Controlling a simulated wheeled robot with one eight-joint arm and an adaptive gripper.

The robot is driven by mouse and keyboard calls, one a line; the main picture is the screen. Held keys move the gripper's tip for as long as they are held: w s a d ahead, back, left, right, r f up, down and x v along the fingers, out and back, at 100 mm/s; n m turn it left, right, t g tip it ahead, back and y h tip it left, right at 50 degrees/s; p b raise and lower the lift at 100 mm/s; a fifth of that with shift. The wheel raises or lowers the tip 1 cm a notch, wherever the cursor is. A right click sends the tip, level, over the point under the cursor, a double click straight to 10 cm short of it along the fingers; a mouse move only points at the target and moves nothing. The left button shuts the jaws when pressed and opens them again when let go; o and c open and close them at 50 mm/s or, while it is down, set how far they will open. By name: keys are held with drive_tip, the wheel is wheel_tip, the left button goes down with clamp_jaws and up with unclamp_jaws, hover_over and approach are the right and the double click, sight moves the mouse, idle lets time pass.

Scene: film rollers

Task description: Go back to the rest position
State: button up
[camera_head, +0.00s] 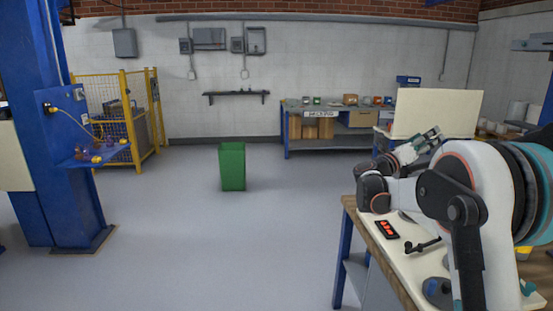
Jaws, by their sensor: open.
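My arm reaches in from the right side of the head view, white and dark grey, bent over a workbench. My gripper (428,138) is at the arm's far end, raised above the bench. It is small in the picture, but its fingers look apart and I see nothing held between them. A pale upright panel stands behind it. The arm hides part of the bench.
The workbench (349,206) at right bears a device with a red display (387,229) and a black handle (422,246). A green bin (232,167) stands on open grey floor. A blue column (62,150) and yellow fence (127,120) are left; a blue table (286,137) is behind.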

drive_tip(key=s+a+r+n+t+y, duration=0.3)
drive_tip(key=a+r+n+t+y, duration=0.85)
drive_tip(key=n, duration=0.55)
drive_tip(key=s+a+f+n+g+y, duration=0.1)
drive_tip(key=s+a+f+n+y, duration=0.25)
drive_tip(key=a+n, duration=0.25)
drive_tip(key=s+a+f+n+g+y, duration=0.1)
drive_tip(key=s+a+f+n+y, duration=0.1)
drive_tip(key=s+a+n+y, duration=0.3)
drive_tip(key=s+a+f+n+g, duration=0.2)
drive_tip(key=s+f+n+g, duration=0.4)
drive_tip(key=s+f, duration=0.7)
drive_tip(key=s+a+f+n+g, duration=0.2)
drive_tip(key=s+f+n+g, duration=0.3)
drive_tip(key=s+f, duration=0.9)
drive_tip(key=s+n, duration=0.3)
drive_tip(key=s, duration=0.4)
drive_tip(key=shift+s+g, duration=0.3)
drive_tip(key=shift+g, duration=0.05)
